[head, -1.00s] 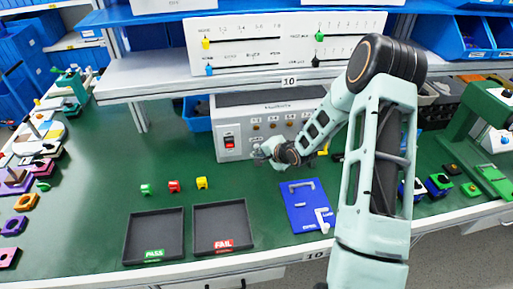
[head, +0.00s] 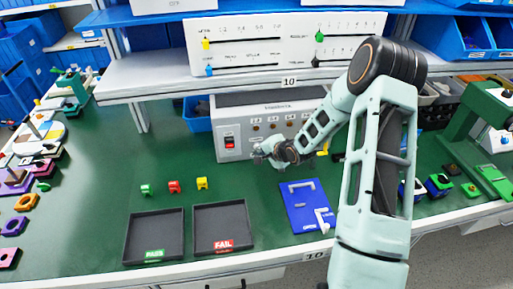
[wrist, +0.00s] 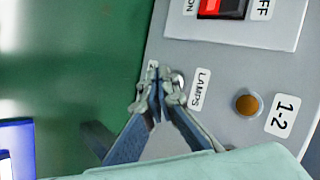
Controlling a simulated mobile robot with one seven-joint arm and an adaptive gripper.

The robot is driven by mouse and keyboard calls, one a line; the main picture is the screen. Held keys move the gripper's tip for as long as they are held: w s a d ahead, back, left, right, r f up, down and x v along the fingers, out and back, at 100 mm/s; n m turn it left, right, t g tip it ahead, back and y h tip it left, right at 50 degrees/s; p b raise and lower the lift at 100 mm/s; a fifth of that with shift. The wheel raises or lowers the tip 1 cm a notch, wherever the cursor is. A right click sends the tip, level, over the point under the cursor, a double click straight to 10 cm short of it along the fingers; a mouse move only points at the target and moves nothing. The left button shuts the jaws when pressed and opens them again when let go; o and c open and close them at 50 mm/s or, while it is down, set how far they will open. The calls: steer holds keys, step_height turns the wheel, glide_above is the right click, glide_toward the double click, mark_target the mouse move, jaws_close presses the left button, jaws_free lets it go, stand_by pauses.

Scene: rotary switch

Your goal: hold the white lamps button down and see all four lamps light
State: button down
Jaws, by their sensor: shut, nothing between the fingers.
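The grey tester box (head: 228,154) stands at the back of the bench under the shelf. Its front panel shows in the wrist view (wrist: 215,75), with the LAMPS label (wrist: 199,90) beside my fingers. My gripper (wrist: 157,90) is shut and empty, its tips at the panel just by that label. A small round pale part beside the tips may be the lamps button; the fingers hide much of it, and I cannot tell if it is pressed. The 1-2 lamp (wrist: 247,105) looks dull amber-brown. In the head view my gripper (head: 260,155) is in front of the box, and the lamps seen there look dull.
A red rocker switch (wrist: 222,6) sits above the label on the panel. On the bench are a PASS tray (head: 127,240), a FAIL tray (head: 198,228), several small coloured blocks and a blue board (head: 296,215). The shelf edge (head: 170,90) overhangs the box.

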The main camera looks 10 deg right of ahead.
steer(key=shift+w, duration=0.55)
stand_by(1.9)
steer(key=shift+s, duration=0.15)
stand_by(2.4)
steer(key=shift+s, duration=0.75)
steer(key=shift+s, duration=2.5)
steer(key=shift+r, duration=0.1)
